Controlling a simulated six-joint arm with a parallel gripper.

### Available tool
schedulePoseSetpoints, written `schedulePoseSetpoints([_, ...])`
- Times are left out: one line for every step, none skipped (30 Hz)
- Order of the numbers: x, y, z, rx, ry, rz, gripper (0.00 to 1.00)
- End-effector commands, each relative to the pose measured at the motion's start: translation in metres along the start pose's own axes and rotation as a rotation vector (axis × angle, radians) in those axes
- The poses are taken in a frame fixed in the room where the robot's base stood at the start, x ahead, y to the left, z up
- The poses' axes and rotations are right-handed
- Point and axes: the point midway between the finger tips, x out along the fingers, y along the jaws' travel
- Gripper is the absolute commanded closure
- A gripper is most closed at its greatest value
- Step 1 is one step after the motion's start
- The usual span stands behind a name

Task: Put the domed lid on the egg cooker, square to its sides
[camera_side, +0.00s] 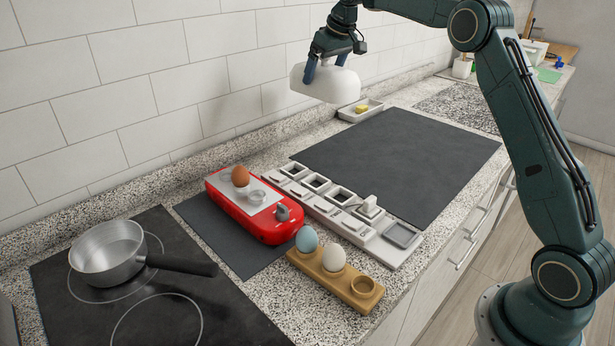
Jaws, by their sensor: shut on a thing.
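My gripper (327,72) is shut on the white domed lid (333,86) and holds it in the air, well above the counter near the tiled wall. The lid looks slightly tilted. The red egg cooker (246,206) sits on a dark mat to the lower left of the lid, apart from it. A brown egg (240,176) stands upright on the cooker's pale top plate, beside an empty cup-like holder. A grey knob (282,212) is at the cooker's near end.
A wooden egg rack (335,280) holds a blue and a white egg. A white compartment tray (345,212) lies right of the cooker. A steel saucepan (107,253) stands on the hob at left. The large dark mat (400,160) is clear.

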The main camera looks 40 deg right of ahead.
Motion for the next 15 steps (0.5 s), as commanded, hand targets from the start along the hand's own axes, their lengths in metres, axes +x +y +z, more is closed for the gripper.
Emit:
schedulePoseSetpoints([0.000,0.000,0.000,0.000,0.001,0.000,0.34])
schedulePoseSetpoints([0.000,0.000,0.000,0.000,0.001,0.000,0.34])
schedulePoseSetpoints([0.000,0.000,0.000,0.000,0.001,0.000,0.34])
schedulePoseSetpoints([0.000,0.000,0.000,0.000,0.001,0.000,0.34])
schedulePoseSetpoints([0.000,-0.001,0.000,0.000,0.001,0.000,0.34])
schedulePoseSetpoints([0.000,-0.002,-0.001,0.000,0.001,-0.001,0.34])
schedulePoseSetpoints([0.001,-0.004,-0.001,0.000,0.001,-0.001,0.34])
schedulePoseSetpoints([0.001,-0.006,-0.001,0.000,0.001,-0.002,0.34])
schedulePoseSetpoints([0.002,-0.009,-0.002,-0.001,0.001,-0.004,0.34])
schedulePoseSetpoints([0.003,-0.013,-0.002,-0.001,0.002,-0.005,0.34])
schedulePoseSetpoints([0.004,-0.017,-0.003,0.000,0.002,-0.007,0.34])
schedulePoseSetpoints([0.006,-0.022,-0.004,0.002,0.001,-0.008,0.34])
schedulePoseSetpoints([0.008,-0.027,-0.004,0.003,0.001,-0.010,0.34])
schedulePoseSetpoints([0.010,-0.034,-0.005,0.003,0.000,-0.013,0.34])
schedulePoseSetpoints([0.013,-0.042,-0.006,0.005,0.001,-0.015,0.34])
